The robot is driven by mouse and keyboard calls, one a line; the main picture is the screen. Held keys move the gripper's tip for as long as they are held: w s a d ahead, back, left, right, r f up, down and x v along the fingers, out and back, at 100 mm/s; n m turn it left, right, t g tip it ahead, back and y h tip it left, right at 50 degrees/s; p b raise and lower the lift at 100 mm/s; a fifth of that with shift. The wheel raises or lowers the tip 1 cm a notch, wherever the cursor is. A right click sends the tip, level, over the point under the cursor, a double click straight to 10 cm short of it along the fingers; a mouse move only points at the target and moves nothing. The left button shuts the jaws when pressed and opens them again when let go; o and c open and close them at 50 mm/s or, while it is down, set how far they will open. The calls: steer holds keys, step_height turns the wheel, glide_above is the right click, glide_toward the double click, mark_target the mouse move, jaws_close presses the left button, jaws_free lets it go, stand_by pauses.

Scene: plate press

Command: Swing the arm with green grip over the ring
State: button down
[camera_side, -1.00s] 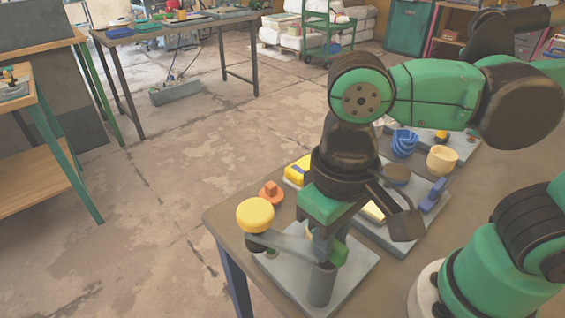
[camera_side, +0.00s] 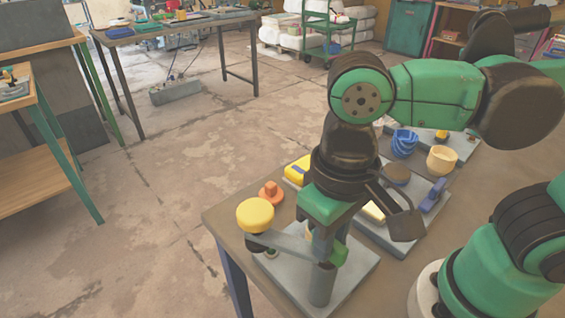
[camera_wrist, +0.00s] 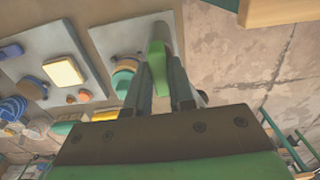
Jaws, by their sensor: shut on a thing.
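A grey plate (camera_side: 352,278) near the table's front edge carries a grey post (camera_side: 321,287). A grey swing arm (camera_side: 285,244) reaches left from the post, with a yellow round head (camera_side: 255,214) at its far end. The green grip (camera_side: 341,254) is beside the post top; it also shows in the wrist view (camera_wrist: 157,66). My gripper (camera_side: 325,255) points down over the plate and is shut on the green grip, with a finger on either side in the wrist view. A small round piece (camera_side: 271,254) sits on the plate under the swing arm; I cannot tell whether it is the ring.
An orange knob (camera_side: 271,193) stands behind the yellow head. Another grey plate (camera_side: 402,240) close behind holds a blue handle (camera_side: 434,195) and a yellow block. Farther back are a blue ribbed cup (camera_side: 404,144) and a cream cup (camera_side: 441,159). Left of the table is open floor.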

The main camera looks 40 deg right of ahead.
steer(key=shift+m, duration=0.3)
steer(key=m, duration=0.3)
steer(key=shift+m, duration=0.3)
steer(key=m, duration=0.3)
steer(key=shift+m, duration=0.3)
steer(key=m, duration=0.3)
steer(key=shift+m, duration=2.2)
steer(key=c, duration=0.8)
jaws_free()
steer(key=shift+o, duration=0.2)
steer(key=shift+r, duration=0.1)
